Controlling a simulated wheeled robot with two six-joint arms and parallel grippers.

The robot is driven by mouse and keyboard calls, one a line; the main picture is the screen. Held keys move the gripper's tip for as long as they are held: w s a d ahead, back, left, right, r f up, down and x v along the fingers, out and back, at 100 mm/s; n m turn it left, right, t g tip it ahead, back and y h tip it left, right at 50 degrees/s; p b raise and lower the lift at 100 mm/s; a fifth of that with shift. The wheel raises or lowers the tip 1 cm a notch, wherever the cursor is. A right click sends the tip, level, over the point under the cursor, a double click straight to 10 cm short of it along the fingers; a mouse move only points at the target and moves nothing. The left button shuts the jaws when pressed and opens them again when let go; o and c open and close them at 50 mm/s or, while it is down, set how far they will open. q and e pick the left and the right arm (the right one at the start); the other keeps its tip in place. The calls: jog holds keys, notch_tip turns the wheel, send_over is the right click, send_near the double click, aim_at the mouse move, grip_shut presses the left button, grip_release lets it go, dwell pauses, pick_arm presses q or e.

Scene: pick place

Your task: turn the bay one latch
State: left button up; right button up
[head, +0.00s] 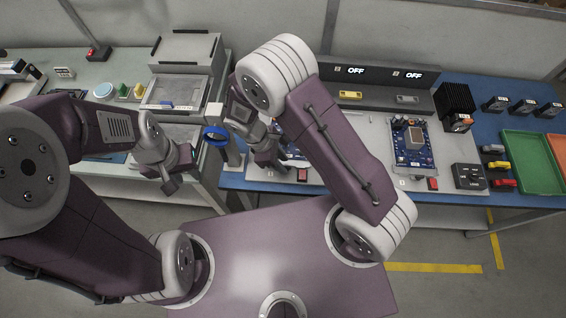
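Two bays stand on the blue table, each below an OFF display. The yellow latch-like piece (350,95) is under the left display, and a grey one (407,99) is under the right display; I cannot read the bay labels. The left bay's board (293,153) is mostly hidden by my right arm; a red button (302,175) shows beside it. My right gripper (268,160) is over the left end of that bay, left of the yellow piece and apart from it. My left gripper (175,177) hangs by the grey table's front edge. Finger openings are unclear.
The right bay holds a blue circuit board (411,145). A black finned block (456,102), a green tray (530,160) and small coloured parts lie further right. A blue ring on a post (215,133) stands between the tables. Grey boxes (186,50) stand at the left.

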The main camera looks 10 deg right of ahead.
jog(key=shift+s+d+f, duration=0.1)
jog(key=shift+d+f, duration=0.2)
jog(key=shift+f, duration=0.35)
grip_shut()
jog(key=shift+m, duration=0.3)
jog(key=m+g+p, duration=0.1)
jog(key=m, duration=0.1)
jog(key=shift+d+r+m+y, duration=0.1)
jog(key=shift+m+y, duration=0.2)
jog(key=m, duration=0.2)
jog(key=m+g+y+p, duration=0.1)
jog(key=m, duration=0.2)
jog(key=shift+w+d+m+g+y, duration=0.15)
jog(key=shift+w+m+g+y, duration=0.15)
jog(key=shift+w+g, duration=0.1)
jog(key=m, duration=0.2)
jog(key=m+y+p, duration=0.1)
jog(key=m, duration=0.1)
jog(key=shift+d+g+y, duration=0.2)
jog(key=shift+g+y, duration=0.1)
jog(key=m+y, duration=0.1)
jog(key=m, duration=0.4)
jog(key=shift+d+y+p, duration=0.2)
jog(key=shift+y+p, duration=0.15)
jog(key=shift+y, duration=0.05)
